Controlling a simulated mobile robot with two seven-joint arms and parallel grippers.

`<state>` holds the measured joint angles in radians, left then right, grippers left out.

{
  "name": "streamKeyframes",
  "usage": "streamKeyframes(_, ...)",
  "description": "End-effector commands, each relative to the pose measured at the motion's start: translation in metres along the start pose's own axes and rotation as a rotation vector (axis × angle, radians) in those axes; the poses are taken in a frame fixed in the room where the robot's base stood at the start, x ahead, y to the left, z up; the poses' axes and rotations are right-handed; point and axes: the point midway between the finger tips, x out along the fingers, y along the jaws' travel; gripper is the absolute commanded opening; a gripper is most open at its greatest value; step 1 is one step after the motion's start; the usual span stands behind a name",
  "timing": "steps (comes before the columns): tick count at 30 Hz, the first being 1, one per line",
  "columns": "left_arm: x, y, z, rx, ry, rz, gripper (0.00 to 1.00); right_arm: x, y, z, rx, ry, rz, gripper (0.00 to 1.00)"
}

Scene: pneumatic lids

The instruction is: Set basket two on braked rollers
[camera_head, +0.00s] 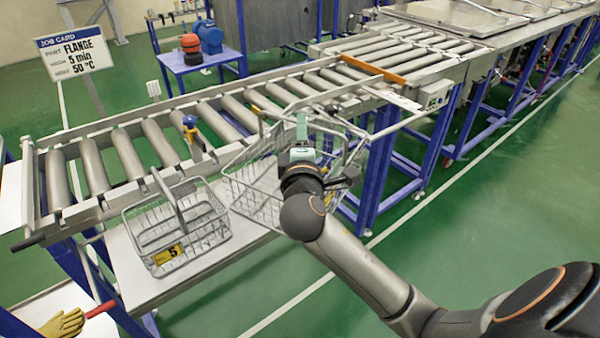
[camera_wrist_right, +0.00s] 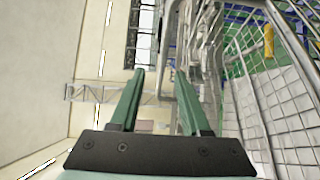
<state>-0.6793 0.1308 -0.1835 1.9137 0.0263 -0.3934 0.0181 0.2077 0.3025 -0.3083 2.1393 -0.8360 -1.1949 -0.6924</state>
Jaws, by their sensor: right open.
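A wire basket (camera_head: 250,192) stands at the front of the roller conveyor, partly hidden by my right arm; no number on it is readable. Its mesh fills the right of the right wrist view (camera_wrist_right: 275,110). My right gripper (camera_head: 302,125) is at this basket's upper part, with teal fingers apart. In the right wrist view the open fingers (camera_wrist_right: 156,85) have grey bars beyond them; I cannot tell whether they touch. The rollers (camera_head: 127,158) near the baskets are bare. A blue-and-yellow lever (camera_head: 190,124) stands at their front rail. My left gripper is not in view.
Another wire basket (camera_head: 205,232) with a yellow "5" tag stands on the pale shelf (camera_head: 125,265), left of the first. An orange bar (camera_head: 373,68) crosses the rollers farther back. A job card (camera_head: 73,52) stands behind. A yellow glove (camera_head: 63,324) lies front left.

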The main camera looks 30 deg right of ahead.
Motion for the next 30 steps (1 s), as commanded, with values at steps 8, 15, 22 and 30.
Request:
streamKeyframes(8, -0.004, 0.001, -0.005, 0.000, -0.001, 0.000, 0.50, 0.039, -0.001, -0.001, -0.003, -0.003, 0.002, 0.47)
streamKeyframes(15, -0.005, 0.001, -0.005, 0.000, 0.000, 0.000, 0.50, 0.047, -0.002, -0.002, -0.001, -0.001, 0.001, 0.47)
streamKeyframes(22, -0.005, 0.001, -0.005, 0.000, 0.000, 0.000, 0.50, 0.046, -0.002, -0.002, -0.002, -0.001, 0.001, 0.31)
streamKeyframes(30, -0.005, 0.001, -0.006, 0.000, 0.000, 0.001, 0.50, 0.046, -0.003, -0.002, -0.002, -0.001, 0.001, 0.01)
